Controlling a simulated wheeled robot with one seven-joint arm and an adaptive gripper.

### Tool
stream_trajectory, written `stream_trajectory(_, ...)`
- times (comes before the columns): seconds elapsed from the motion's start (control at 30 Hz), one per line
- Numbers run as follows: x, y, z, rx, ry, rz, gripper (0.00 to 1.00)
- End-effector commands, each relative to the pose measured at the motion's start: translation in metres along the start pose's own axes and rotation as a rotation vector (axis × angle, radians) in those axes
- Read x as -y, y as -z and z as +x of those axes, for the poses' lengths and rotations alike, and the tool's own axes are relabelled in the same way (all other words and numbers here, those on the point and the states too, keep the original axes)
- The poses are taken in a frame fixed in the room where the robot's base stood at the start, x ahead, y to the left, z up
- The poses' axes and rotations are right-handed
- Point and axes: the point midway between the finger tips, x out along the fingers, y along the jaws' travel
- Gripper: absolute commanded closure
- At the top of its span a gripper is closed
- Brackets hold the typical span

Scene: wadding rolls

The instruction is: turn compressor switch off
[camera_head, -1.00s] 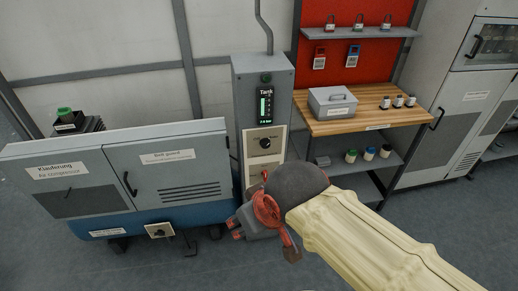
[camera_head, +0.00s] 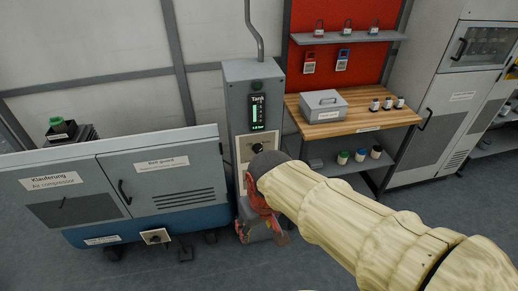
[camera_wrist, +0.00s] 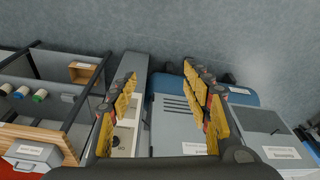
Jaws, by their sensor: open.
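The grey air compressor cabinet (camera_head: 125,195), with a blue base, stands at left in the head view. A black rotary knob on a small pale plate (camera_head: 155,236) sits low on its front. Another black knob (camera_head: 257,148) is on the cream panel of the grey tank column (camera_head: 237,105) beside it. My gripper (camera_head: 258,222) is low in front of the column, right of the low knob and apart from it. My arm hides part of the column's lower panel.
A wooden bench (camera_head: 355,119) with a grey box (camera_head: 320,106) and small jars stands right of the column. A red board with padlocks is above it. Grey cabinets (camera_head: 445,110) stand farther right. Open floor (camera_head: 215,272) lies in front of the compressor.

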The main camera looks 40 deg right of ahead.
Motion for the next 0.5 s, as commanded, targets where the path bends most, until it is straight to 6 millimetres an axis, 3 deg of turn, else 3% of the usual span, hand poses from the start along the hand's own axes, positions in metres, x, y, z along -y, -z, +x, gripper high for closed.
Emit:
stream_trajectory(0.1, -0.027, 0.023, 0.043, 0.079, -0.019, 0.073, 0.51)
stream_trajectory(0.23, -0.063, 0.058, 0.105, 0.062, -0.039, 0.128, 0.51)
stream_trajectory(0.4, -0.114, 0.105, 0.193, -0.065, -0.075, 0.163, 0.51)
stream_trajectory(0.5, -0.138, 0.13, 0.234, -0.176, -0.1, 0.163, 0.51)
